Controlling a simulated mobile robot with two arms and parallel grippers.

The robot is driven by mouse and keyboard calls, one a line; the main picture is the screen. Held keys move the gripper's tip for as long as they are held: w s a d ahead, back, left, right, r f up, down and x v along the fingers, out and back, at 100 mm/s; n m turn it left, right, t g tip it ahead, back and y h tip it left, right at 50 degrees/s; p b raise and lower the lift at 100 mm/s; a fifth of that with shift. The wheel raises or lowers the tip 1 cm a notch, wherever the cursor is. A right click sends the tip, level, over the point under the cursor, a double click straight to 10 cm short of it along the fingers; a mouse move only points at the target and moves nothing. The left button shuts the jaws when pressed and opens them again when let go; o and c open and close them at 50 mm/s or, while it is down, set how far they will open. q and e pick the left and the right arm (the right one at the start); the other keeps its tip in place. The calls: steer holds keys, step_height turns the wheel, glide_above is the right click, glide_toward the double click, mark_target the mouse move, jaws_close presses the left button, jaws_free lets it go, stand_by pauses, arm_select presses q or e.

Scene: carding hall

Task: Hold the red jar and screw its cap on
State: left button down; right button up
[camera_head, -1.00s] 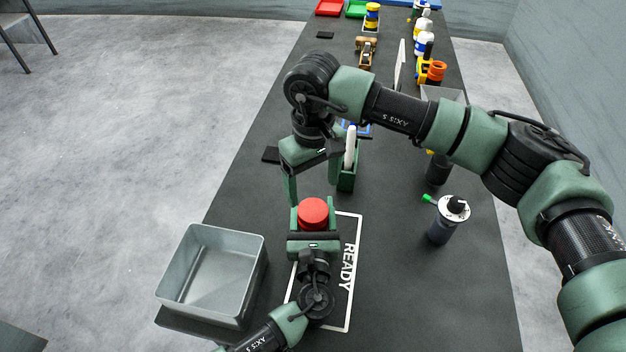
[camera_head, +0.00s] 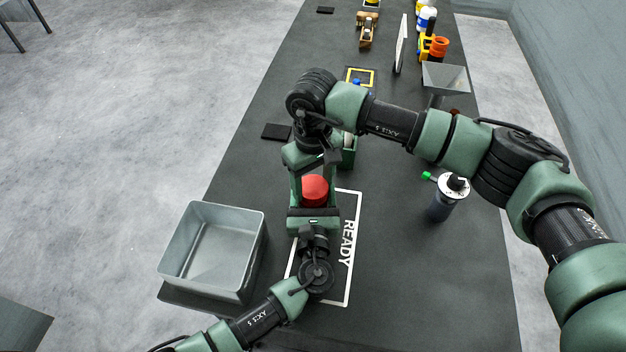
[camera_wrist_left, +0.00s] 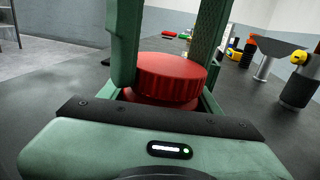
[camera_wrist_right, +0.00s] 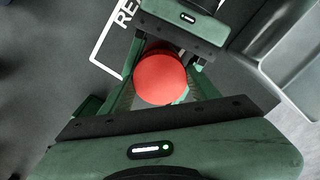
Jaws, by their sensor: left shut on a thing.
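The red ridged cap (camera_head: 315,190) sits on top of the red jar, near the READY outline (camera_head: 345,250). In the left wrist view the cap (camera_wrist_left: 172,80) hides most of the jar (camera_wrist_left: 133,97). My left gripper (camera_head: 314,208) is shut on the jar from the near side. My right gripper (camera_head: 317,183) points down from above, its two fingers on either side of the cap. In the right wrist view the cap (camera_wrist_right: 160,78) lies between these fingers, which look open and apart from it.
A grey open bin (camera_head: 170,262) stands left of the jar. A green holder (camera_head: 349,152) and a black block (camera_head: 277,131) are behind. Table between jar and bottle is clear.

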steer(key=c, duration=0.7)
steer(key=m, duration=0.7)
steer(key=shift+m, duration=0.4)
steer(key=m, duration=0.8)
steer(key=shift+m, duration=0.3)
steer(key=o, duration=1.6)
